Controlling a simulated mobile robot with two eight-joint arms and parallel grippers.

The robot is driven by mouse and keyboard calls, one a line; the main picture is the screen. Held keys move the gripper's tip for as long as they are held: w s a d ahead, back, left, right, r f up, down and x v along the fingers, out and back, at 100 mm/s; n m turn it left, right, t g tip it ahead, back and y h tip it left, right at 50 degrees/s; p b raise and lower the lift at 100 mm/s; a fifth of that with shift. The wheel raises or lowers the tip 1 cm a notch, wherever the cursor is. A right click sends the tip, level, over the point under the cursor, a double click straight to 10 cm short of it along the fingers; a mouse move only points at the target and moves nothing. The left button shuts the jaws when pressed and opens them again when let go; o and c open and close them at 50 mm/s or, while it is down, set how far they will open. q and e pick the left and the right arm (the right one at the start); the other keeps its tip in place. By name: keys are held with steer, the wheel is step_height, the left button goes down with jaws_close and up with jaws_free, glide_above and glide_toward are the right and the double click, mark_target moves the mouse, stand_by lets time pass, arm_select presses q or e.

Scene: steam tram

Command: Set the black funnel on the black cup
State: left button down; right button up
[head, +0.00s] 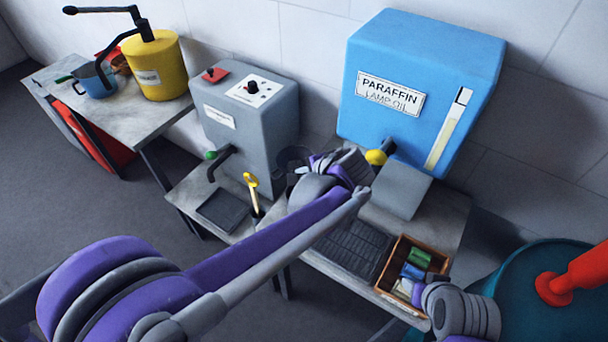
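A dark rounded thing (293,158) shows just left of my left wrist, between the grey dispenser and the blue tank. It may be the black funnel or the black cup; my arm partly hides it and I cannot tell which. My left gripper (305,170) is close to it, but its fingers are not clear, so I cannot tell whether it is open or holds anything. My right gripper (418,294) is at the lower right, by the wooden box; its fingers are too hidden to read. No second clear black funnel or cup shape shows.
A grey dispenser (250,130) and a blue paraffin tank (425,60) stand against the wall. A wooden box (383,280) holds several coloured items. A yellow-handled tool (251,184) stands upright near a dark tray (223,210). A teal drum (540,312) is at right.

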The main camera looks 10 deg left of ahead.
arm_select(q)
step_height(320, 180, down, 6)
steer(key=b, duration=0.3)
arm_select(e)
steer(key=shift+s+f, duration=0.35)
steer(key=shift+f, duration=0.4)
steer(key=shift+s+f, duration=0.3)
steer(key=shift+f, duration=0.5)
steer(key=shift+s+f, duration=0.35)
steer(key=shift+f, duration=0.4)
arm_select(q)
steer(key=shift+f, duration=0.1)
arm_select(e)
steer(key=shift+f, duration=0.15)
arm_select(q)
steer(key=shift+f+b, duration=1.25)
steer(key=shift+f, duration=0.45)
arm_select(e)
steer(key=shift+s+f+g, duration=0.15)
steer(key=shift+s+f, duration=0.1)
steer(key=shift+f, duration=0.45)
steer(key=shift+s+f+g, duration=0.15)
steer(key=shift+s+f, duration=0.05)
steer(key=shift+f, duration=0.5)
arm_select(q)
steer(key=shift+f, duration=0.35)
arm_select(e)
steer(key=shift+f, duration=0.3)
